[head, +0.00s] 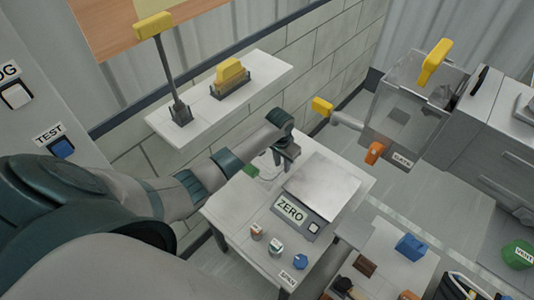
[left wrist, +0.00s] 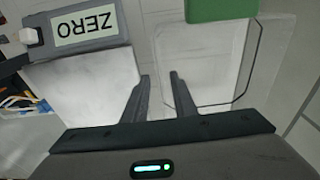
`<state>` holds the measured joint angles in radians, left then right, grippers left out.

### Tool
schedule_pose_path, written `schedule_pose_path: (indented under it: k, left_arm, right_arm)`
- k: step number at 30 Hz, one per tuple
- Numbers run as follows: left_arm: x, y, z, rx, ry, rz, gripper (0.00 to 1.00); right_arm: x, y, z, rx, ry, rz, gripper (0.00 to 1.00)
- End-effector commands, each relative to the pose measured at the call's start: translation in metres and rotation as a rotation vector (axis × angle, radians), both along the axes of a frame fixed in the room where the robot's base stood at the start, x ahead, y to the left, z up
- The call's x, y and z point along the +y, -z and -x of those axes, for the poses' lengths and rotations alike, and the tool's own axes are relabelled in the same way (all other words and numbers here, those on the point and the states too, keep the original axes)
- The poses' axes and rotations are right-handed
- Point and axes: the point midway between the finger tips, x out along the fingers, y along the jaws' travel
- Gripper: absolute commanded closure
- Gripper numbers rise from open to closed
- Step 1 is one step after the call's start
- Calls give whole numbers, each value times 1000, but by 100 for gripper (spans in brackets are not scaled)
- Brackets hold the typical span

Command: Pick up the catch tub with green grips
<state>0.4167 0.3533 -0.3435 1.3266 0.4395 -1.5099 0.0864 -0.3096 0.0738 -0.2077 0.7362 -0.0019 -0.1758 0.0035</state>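The catch tub (left wrist: 212,62) is a clear, shallow, see-through box in the left wrist view, with a green grip (left wrist: 221,9) along its top side there. In the head view a green grip (head: 251,170) shows at the back left of the small table, just left of my gripper; the rest of the tub is faint and partly hidden by my arm. My left gripper (head: 289,163) points down beside the scale. In the left wrist view its two fingers (left wrist: 159,74) stand apart with nothing between them, near the tub's edge. My right gripper is in neither view.
A scale with a ZERO label (head: 291,209) and metal plate (head: 322,187) stands right beside my left gripper. Several small weights (head: 276,246) stand at the table's front. A clear box with a yellow handle (head: 435,60) is at the back right. A wall shelf (head: 255,84) is behind my arm.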

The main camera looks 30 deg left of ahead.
Motion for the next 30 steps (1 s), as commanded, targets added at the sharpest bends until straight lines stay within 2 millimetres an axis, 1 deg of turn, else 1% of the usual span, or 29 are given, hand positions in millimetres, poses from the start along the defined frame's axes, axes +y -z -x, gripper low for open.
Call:
schedule_pose_path:
  k: [5, 11, 15, 19, 30]
  left_arm:
    - [-2, 11, -5, 2, -1, 1, 75]
    - [-3, 31, -12, 2, 0, 1, 75]
    - [-3, 44, -14, 0, -1, 0, 75]
    - [-3, 48, -14, 0, 0, 0, 75]
    - [-2, 48, -14, 0, 0, 0, 75]
  right_arm:
    - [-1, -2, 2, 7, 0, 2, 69]
    - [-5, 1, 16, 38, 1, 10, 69]
    - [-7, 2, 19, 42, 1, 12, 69]
    - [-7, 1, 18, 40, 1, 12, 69]
    - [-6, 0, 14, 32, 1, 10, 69]
